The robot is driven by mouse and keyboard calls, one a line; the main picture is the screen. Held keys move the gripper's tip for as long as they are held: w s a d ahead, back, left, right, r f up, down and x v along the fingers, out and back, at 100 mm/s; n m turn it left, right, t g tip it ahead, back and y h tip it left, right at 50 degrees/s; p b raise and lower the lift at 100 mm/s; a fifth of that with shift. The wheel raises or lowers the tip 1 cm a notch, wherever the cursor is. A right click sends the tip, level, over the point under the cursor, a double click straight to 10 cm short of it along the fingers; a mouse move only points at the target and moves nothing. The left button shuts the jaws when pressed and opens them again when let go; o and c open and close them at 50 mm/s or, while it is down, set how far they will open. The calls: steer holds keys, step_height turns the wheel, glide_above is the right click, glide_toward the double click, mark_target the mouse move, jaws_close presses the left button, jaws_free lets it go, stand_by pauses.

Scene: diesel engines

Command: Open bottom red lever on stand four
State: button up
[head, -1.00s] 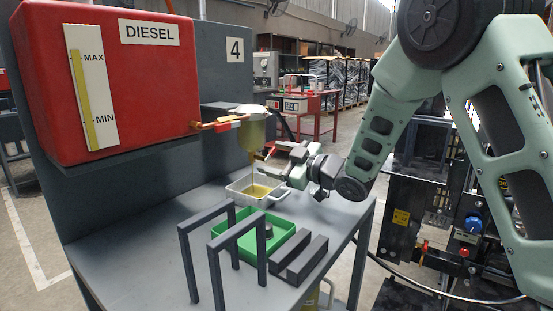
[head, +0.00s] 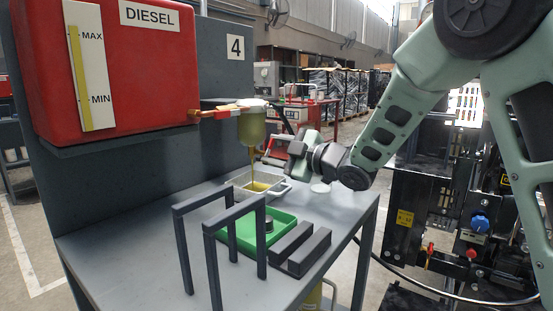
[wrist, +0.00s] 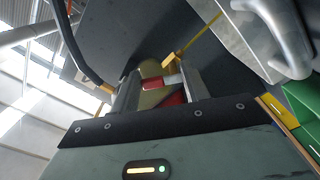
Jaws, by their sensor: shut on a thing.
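Stand four has a red diesel tank (head: 95,70) on a grey panel marked 4 (head: 235,47). A filter bowl (head: 252,128) hangs beside it, and a yellow stream (head: 253,160) runs from it into a metal tray (head: 240,181). My gripper (head: 290,150) is just right of and below the bowl. In the wrist view, the bottom red lever (wrist: 153,84) lies between the fingers of my gripper (wrist: 158,88), which is shut on it. In the head view, my gripper hides this lever. An upper red lever (head: 225,110) is on the pipe at the tank.
A green tray (head: 245,243), two dark upright frames (head: 207,230) and dark blocks (head: 300,248) are on the grey table. A white round lid (head: 320,188) lies under my wrist. Dark equipment (head: 440,200) stands right of the table.

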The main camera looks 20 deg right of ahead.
steer(key=o, duration=1)
steer(key=v, duration=1.7)
steer(key=shift+s+d, duration=0.15)
